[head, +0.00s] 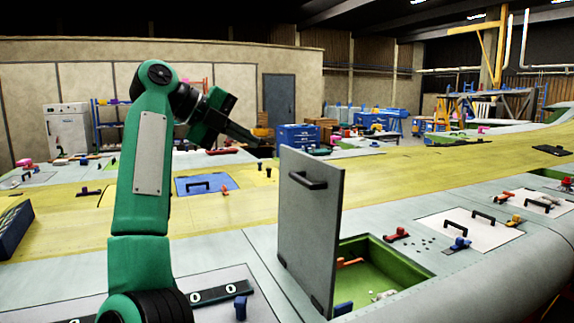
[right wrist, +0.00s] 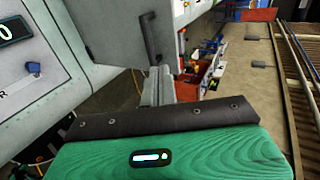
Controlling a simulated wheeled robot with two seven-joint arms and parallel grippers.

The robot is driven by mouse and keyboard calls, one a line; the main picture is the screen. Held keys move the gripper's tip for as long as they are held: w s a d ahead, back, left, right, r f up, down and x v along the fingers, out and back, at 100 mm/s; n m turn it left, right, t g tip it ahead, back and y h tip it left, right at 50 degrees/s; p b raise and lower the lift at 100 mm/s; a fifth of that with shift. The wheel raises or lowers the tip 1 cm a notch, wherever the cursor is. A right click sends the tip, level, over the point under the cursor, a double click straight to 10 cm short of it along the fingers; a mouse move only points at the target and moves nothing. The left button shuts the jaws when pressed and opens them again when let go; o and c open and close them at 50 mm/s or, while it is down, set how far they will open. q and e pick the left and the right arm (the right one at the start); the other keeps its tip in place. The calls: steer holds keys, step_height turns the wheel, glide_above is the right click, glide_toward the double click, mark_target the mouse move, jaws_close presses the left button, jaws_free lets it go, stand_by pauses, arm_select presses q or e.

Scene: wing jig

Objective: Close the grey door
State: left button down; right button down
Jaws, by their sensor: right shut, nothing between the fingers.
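The grey door (head: 308,232) stands upright and open at the left edge of a green-lined opening (head: 385,268) in the wing surface. A black bar handle (head: 308,180) is near its top, on the side facing me. My right gripper (head: 252,138) is raised to the left of the door, higher than its top edge, and apart from it in the head view. It is shut and empty. In the right wrist view its fingers (right wrist: 160,88) point toward a black handle (right wrist: 149,40) on a grey panel, which looks like the door. My left gripper is out of view.
Red (head: 397,234) and blue (head: 460,244) clamps sit right of the opening near a white panel with handles (head: 470,228). A red clamp (head: 349,262) and small loose parts are at the opening. A display strip (head: 215,292) lies at front left.

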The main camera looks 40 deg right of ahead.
steer(key=p, duration=0.3)
glide_toward(316, 163)
step_height(316, 163, down, 3)
steer(key=d, duration=0.2)
steer(key=shift+s+d+p, duration=0.4)
steer(key=shift+s+d, duration=0.3)
steer(key=shift+d, duration=0.35)
steer(key=shift+s+d+f, duration=0.1)
steer(key=shift+d+f, duration=0.1)
steer(key=shift+d, duration=0.35)
